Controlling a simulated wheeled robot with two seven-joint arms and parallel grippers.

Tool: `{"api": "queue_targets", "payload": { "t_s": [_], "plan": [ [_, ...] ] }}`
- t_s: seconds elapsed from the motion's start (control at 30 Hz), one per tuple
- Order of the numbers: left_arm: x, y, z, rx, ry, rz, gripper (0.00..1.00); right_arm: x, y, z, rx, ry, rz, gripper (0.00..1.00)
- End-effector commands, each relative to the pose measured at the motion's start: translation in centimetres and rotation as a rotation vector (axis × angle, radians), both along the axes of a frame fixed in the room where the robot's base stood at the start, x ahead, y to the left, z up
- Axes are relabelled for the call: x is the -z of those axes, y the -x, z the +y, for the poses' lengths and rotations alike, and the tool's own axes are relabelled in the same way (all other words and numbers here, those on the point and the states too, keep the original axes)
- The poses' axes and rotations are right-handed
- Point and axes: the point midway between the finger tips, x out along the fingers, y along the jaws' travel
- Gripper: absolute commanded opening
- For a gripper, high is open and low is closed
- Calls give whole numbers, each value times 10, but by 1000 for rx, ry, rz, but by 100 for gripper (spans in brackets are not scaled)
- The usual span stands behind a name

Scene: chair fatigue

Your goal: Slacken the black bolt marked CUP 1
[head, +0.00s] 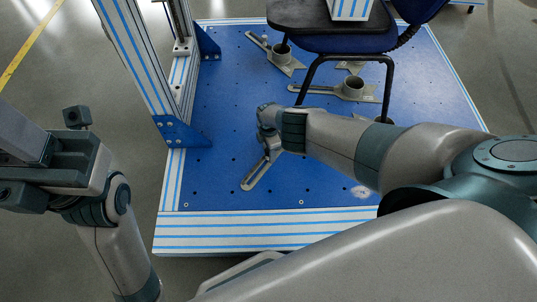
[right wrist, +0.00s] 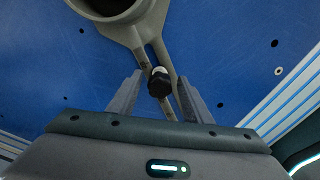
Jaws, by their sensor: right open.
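The black bolt (right wrist: 159,83) with a pale collar sits in the slot of a grey cup bracket (right wrist: 125,22). In the right wrist view it stands between the two fingers of my right gripper (right wrist: 160,80). The fingers are open, one on each side, with gaps to the bolt. No CUP 1 label is readable. In the head view the slotted arm of this bracket (head: 257,177) shows below my right wrist, which hides the bolt and fingers. My left gripper (head: 48,185) is off to the left, away from the platform; its finger opening is unclear.
The blue platform (head: 220,110) has holes and striped edge rails. Other cup brackets (head: 350,88) (head: 280,58) stand farther back around the legs of a chair (head: 345,42). A striped upright frame (head: 135,55) rises at the left of the platform. The front-left platform surface is clear.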

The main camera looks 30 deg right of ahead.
Motion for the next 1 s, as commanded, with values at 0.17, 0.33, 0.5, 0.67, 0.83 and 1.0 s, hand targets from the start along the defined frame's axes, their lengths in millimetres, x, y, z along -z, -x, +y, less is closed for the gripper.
{"api": "queue_targets", "payload": {
  "t_s": [0.17,0.33,0.5,0.67,0.83,1.0],
  "plan": [
    [0,0,0,0,0,0,31,0,0,-1,25,0,0,45],
    [0,0,0,0,0,0,31,0,0,-1,23,0,0,26],
    [0,0,0,0,0,0,31,0,0,-1,21,0,0,20],
    [0,0,0,0,0,0,31,0,0,0,-45,0,-1,21],
    [0,0,0,0,0,0,31,0,0,0,-102,-1,0,21],
    [0,0,0,0,0,0,31,0,0,0,-101,-1,0,21]
  ]
}}
